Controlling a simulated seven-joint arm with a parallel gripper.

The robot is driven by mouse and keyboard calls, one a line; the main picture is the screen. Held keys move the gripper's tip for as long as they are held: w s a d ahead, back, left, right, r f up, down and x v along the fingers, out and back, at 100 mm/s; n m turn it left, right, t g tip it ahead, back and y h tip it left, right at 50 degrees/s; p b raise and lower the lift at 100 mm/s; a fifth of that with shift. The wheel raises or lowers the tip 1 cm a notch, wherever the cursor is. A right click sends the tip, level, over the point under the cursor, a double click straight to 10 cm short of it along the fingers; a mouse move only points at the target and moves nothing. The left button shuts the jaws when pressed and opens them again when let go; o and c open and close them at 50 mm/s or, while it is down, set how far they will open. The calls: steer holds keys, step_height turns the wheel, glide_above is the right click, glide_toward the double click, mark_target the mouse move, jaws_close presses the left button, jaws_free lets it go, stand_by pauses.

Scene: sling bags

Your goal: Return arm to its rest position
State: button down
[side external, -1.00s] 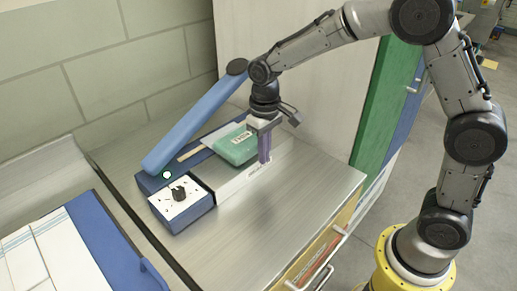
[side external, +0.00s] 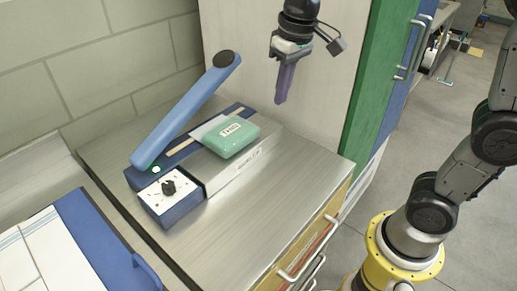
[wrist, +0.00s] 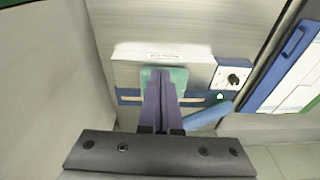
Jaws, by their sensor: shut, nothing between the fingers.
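My gripper (side external: 285,84) hangs in the air above and behind the sealing machine in the side external view, its purple fingers together and empty, pointing down. In the wrist view my gripper (wrist: 161,78) shows with its fingers closed, in front of the green pouch (wrist: 178,76). The green pouch (side external: 232,138) with a white label lies on the blue and grey sealing machine (side external: 227,174), apart from my gripper. The machine's blue lever arm (side external: 187,110) is raised at a slant. Part of my arm is outside the side external view.
The machine stands on a metal counter (side external: 270,235). Its dial box (side external: 168,192) faces front left. A white and blue case (side external: 45,255) lies at lower left. A pale panel (side external: 240,40) and a green cabinet side (side external: 385,75) stand behind. The counter's right front is clear.

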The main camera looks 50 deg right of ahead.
steer(key=s+d+r+t, duration=0.2)
steer(key=s, duration=0.8)
steer(key=s+d+f+t, duration=0.1)
steer(key=s+f, duration=0.5)
steer(key=s, duration=0.1)
steer(key=shift+s+f+n+t, duration=0.2)
steer(key=shift+s+n+t, duration=0.1)
steer(key=shift+t, duration=0.1)
